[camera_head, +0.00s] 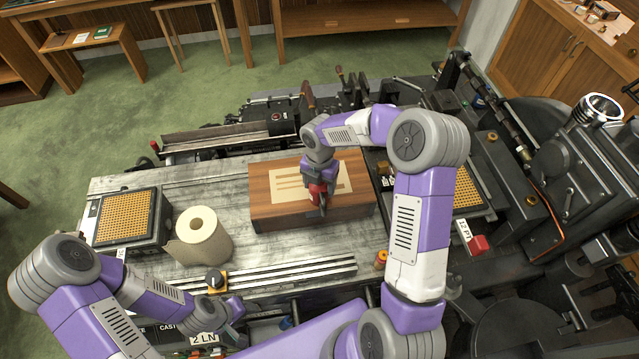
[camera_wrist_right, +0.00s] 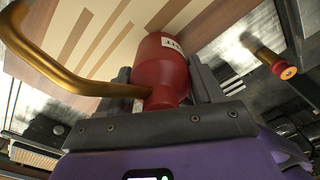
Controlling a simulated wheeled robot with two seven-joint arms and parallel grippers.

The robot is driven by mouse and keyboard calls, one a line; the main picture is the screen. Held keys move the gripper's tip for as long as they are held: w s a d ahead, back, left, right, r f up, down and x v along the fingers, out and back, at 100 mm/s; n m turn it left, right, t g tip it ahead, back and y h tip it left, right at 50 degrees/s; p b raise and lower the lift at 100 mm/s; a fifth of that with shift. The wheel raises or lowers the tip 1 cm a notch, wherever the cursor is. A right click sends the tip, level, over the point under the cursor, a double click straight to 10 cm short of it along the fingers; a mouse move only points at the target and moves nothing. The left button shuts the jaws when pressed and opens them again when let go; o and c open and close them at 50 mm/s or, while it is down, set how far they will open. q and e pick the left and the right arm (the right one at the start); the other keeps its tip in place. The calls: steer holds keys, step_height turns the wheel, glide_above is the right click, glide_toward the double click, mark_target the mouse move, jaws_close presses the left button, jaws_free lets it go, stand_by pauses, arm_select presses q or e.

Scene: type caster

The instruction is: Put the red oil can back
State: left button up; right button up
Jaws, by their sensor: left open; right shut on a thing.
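The red oil can (camera_head: 318,190) is between the fingers of my right gripper (camera_head: 320,200), over the wooden box (camera_head: 262,214) with a pale striped panel on top. In the right wrist view the can (camera_wrist_right: 164,68) has a red body, a small white label and a curved brass spout (camera_wrist_right: 62,76) reaching left. The right gripper (camera_wrist_right: 160,92) is shut on it. I cannot tell whether the can touches the box top. My left gripper (camera_head: 236,310) is open at the machine's front edge, apart from the can; its fingertips are hard to make out.
A paper roll (camera_head: 208,248) and a black case with a gold grid (camera_head: 128,220) stand left of the box. A similar gold grid (camera_head: 466,190) is at right, near a red block (camera_head: 478,244). A small brass and red piece (camera_head: 381,260) sits near the front. Bare metal bed lies behind the roll.

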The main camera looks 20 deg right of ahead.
steer(key=o, duration=1.3)
steer(key=shift+c, duration=0.2)
steer(key=r, duration=1.2)
steer(key=shift+w+r, duration=0.1)
steer(key=shift+w, duration=0.1)
